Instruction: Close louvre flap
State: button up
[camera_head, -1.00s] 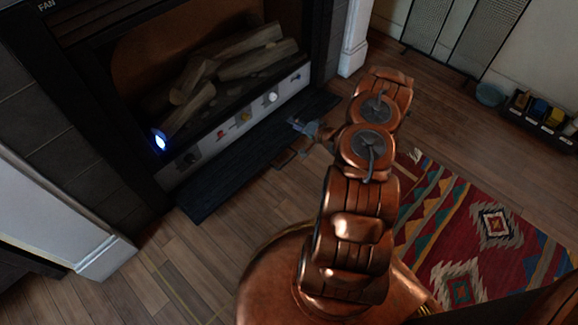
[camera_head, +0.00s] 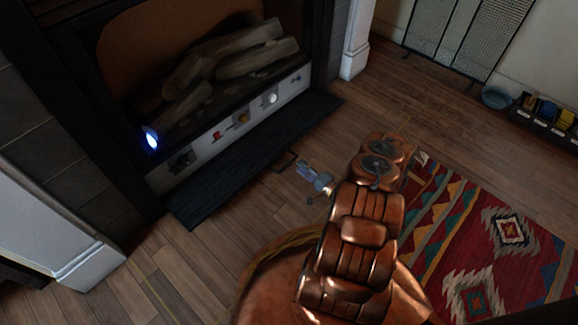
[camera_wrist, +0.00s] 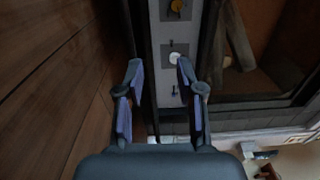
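The louvre flap (camera_head: 243,160) appears as a long dark panel folded down and out from the fireplace's foot, so the pale control strip (camera_head: 232,127) above it is exposed. A small dark square loop (camera_head: 285,161) shows at its outer edge; I cannot tell if it is a handle. My gripper (camera_head: 308,172) is over the floor just outside the flap, apart from it. In the wrist view my gripper (camera_wrist: 160,66) is open and empty, its fingers pointing along the control strip (camera_wrist: 174,90). A dark strip (camera_wrist: 139,30) beside it may be the flap's edge.
The fireplace holds logs (camera_head: 215,65) and a blue light (camera_head: 151,138). A patterned rug (camera_head: 475,235) lies right, with a blue bowl (camera_head: 496,97) and a labelled box (camera_head: 545,115) behind. Wood floor (camera_head: 420,105) is clear between.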

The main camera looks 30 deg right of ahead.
aim_at(289, 163)
jog(key=f, duration=0.1)
jog(key=f+b, duration=0.1)
jog(key=f, duration=0.2)
jog(key=shift+w+a+f, duration=0.1)
jog(key=shift+w+a, duration=0.05)
jog(key=shift+w, duration=0.2)
jog(key=x, duration=0.5)
jog(key=shift+w, duration=0.1)
jog(key=shift+x, duration=0.8)
grip_shut()
